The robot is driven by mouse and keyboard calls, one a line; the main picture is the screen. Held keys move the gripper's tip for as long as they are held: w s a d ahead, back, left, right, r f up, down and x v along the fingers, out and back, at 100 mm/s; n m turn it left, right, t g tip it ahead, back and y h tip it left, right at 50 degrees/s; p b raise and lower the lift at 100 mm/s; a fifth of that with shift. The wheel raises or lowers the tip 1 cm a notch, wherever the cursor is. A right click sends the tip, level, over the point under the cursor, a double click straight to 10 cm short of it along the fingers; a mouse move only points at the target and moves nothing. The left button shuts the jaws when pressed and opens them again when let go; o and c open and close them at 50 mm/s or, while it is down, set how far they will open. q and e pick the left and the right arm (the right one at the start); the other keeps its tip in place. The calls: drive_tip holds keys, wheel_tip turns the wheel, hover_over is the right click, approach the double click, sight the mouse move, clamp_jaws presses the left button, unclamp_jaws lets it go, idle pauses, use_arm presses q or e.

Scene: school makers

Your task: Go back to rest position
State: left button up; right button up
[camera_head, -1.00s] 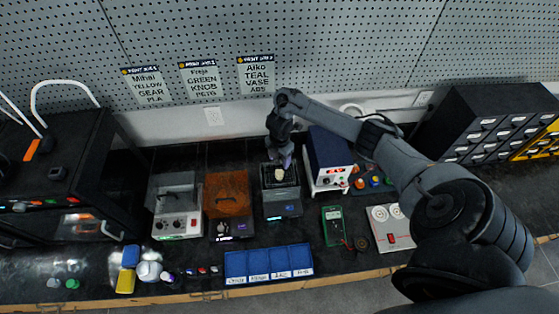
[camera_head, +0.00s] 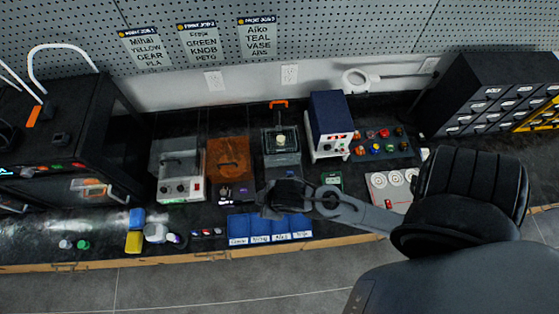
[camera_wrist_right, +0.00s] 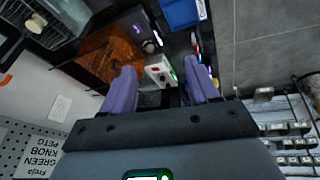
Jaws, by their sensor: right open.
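My right gripper (camera_head: 275,198) hangs over the back of the blue sorting tray (camera_head: 240,237) in the head view, with its arm reaching in from the right. In the right wrist view its two purple fingers (camera_wrist_right: 162,90) are spread apart with nothing between them. My left gripper is not in view.
On the bench stand a grey machine with a clear cover (camera_head: 181,190), an orange-covered box (camera_head: 229,158), a dark basket unit (camera_head: 283,158) holding a pale piece (camera_head: 280,140), and a blue power supply (camera_head: 330,112). A black printer (camera_head: 60,125) is left; drawers (camera_head: 490,90) are right.

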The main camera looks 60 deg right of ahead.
drive_tip(key=s, duration=0.1)
drive_tip(key=s+r+m, duration=0.2)
drive_tip(key=s, duration=0.1)
drive_tip(key=shift+d+r+g, duration=0.25)
drive_tip(key=shift+d+g, duration=0.15)
wheel_tip(320, 180, up, 3)
drive_tip(key=p, duration=0.3)
drive_tip(key=shift+r, duration=0.2)
